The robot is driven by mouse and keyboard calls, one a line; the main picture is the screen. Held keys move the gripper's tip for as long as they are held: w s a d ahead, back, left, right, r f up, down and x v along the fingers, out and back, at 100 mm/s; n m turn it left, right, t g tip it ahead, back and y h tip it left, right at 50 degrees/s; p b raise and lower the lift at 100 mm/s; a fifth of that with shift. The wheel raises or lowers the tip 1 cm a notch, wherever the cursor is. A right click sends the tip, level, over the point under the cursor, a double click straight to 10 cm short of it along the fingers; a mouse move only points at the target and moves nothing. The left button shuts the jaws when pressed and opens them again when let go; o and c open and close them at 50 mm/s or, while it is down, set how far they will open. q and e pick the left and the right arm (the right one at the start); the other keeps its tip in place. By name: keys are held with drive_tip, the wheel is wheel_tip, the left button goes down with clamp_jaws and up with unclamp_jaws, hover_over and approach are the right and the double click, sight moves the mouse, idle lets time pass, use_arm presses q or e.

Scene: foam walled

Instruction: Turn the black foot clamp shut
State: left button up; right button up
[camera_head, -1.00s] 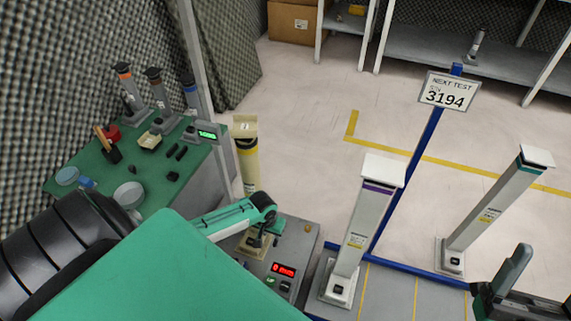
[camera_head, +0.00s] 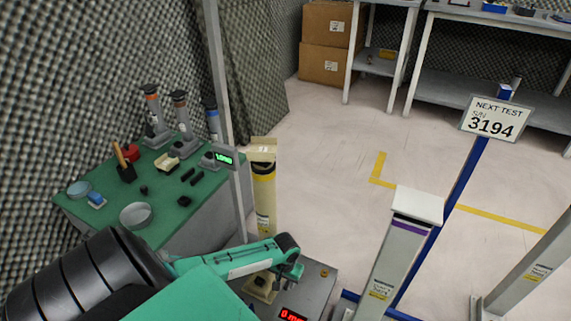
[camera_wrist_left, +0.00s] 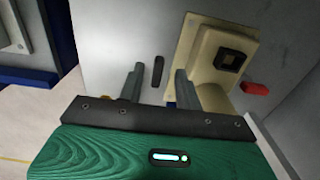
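A small black elongated piece (camera_wrist_left: 158,70), which looks like the foot clamp, stands out on a grey surface in the left wrist view. My left gripper (camera_wrist_left: 159,72) is open, with one finger on each side of that piece in the picture. I cannot tell whether the fingers touch it or how far it is turned. In the head view my left gripper (camera_head: 291,271) is over the grey test stand (camera_head: 318,279), and the clamp is hidden there. A beige foot with a black square socket (camera_wrist_left: 228,60) sits to the right of the fingers. My right gripper is out of view.
A red part (camera_wrist_left: 255,88) is right of the beige foot. A yellow column (camera_head: 264,200) stands behind the stand. A white column (camera_head: 397,250) and a blue sign post (camera_head: 470,170) are to the right. A green bench (camera_head: 160,215) with tools is at left.

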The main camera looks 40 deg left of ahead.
sight(285, 287)
use_arm(q)
drive_tip(key=shift+f+b, duration=0.7)
drive_tip(key=shift+f, duration=1.1)
clamp_jaws()
